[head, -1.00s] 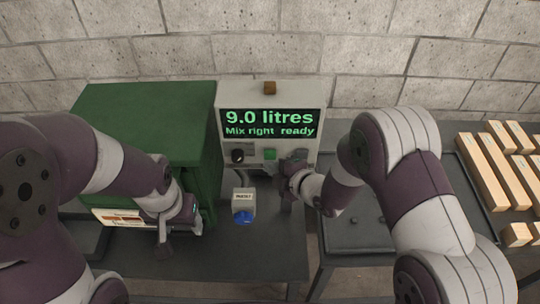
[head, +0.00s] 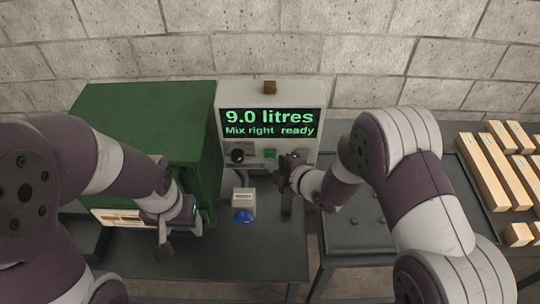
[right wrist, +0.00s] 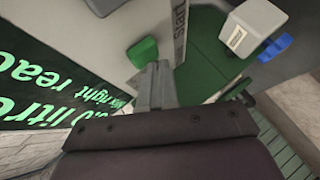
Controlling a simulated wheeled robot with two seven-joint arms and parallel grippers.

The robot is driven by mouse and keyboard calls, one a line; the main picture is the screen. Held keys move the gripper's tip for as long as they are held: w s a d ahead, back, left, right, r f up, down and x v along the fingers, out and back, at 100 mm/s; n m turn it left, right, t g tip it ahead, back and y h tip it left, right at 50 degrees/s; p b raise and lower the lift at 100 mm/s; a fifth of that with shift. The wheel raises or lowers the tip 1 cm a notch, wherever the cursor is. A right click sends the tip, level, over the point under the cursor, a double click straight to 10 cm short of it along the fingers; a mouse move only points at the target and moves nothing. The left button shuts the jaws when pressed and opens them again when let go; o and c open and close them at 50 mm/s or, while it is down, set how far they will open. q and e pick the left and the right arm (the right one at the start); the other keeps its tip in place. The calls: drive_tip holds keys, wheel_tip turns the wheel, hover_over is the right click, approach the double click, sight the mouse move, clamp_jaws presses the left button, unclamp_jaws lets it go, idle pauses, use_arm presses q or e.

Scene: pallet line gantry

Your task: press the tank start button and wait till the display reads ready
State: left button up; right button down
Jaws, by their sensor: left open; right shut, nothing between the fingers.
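The pale control unit (head: 226,99) stands at the back of the table. Its display (head: 270,123) reads "9.0 litres" and "Mix right ready" in green letters. A green button (head: 270,154) is on the panel below it. In the right wrist view the green button (right wrist: 143,52) stands out from the panel, near a label reading "Start". My right gripper (head: 281,173) is shut and empty, just right of and below the button; its fingers (right wrist: 157,85) appear close to it, contact unclear. My left gripper (head: 181,233) is open and empty before the green cabinet.
The green cabinet (head: 145,115) stands left of the control unit. A small pale box with a blue part (head: 243,217) sits on the table in front. A black knob (head: 237,156) is left of the button. Wooden blocks (head: 484,175) lie on the right.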

drive_tip(key=shift+w, duration=0.5)
drive_tip(key=shift+s, duration=0.2)
idle(0.5)
drive_tip(key=shift+s, duration=0.75)
drive_tip(key=s, duration=0.5)
drive_tip(key=shift+b, duration=0.3)
idle(0.3)
